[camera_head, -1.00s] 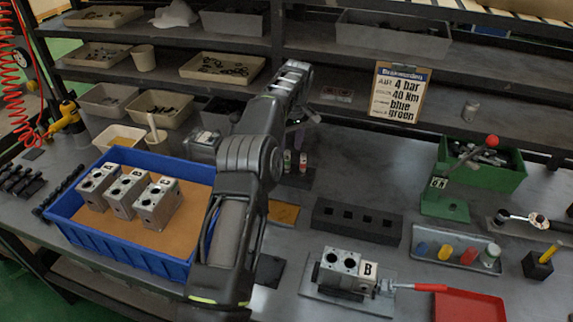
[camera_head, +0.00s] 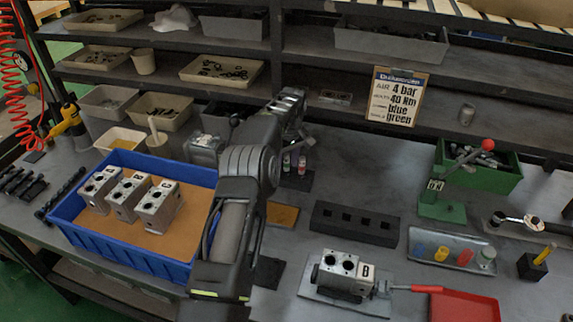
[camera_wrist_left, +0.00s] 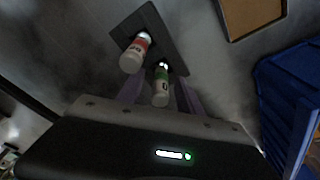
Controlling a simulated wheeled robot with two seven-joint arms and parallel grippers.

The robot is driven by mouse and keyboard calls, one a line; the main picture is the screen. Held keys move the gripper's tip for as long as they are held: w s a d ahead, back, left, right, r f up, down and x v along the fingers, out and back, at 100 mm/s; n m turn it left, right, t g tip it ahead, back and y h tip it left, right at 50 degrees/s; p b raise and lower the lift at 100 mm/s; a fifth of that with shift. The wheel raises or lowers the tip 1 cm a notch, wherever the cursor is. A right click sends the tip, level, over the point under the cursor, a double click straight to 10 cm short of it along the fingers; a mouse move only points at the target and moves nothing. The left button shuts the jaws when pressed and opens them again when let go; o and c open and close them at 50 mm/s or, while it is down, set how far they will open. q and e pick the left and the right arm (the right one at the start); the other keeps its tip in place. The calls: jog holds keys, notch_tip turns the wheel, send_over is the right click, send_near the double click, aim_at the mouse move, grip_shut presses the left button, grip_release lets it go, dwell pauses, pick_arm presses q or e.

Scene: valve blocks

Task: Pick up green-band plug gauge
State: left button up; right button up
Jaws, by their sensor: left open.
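The green-band plug gauge (camera_head: 287,162) stands upright in a dark holder plate on the bench, left of the red-band gauge (camera_head: 302,163). In the left wrist view the green-band gauge (camera_wrist_left: 161,86) shows its white body and green band, and the red-band gauge (camera_wrist_left: 134,54) stands beside it. My left gripper (camera_wrist_left: 158,92) is open, with one finger on each side of the green-band gauge. Whether a finger touches it I cannot tell. In the head view my left gripper (camera_head: 296,138) is partly hidden behind its own arm. My right gripper is not in view.
A blue bin (camera_head: 110,243) with several valve blocks is at left. A black block with square holes (camera_head: 356,223) and a fixture with a block marked B (camera_head: 345,275) are right of the arm. Shelves with trays run along the back.

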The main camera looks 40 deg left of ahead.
pick_arm(q)
jog(key=shift+a+f, duration=0.1)
jog(key=shift+f, duration=0.35)
jog(key=shift+c, duration=0.5)
grip_shut()
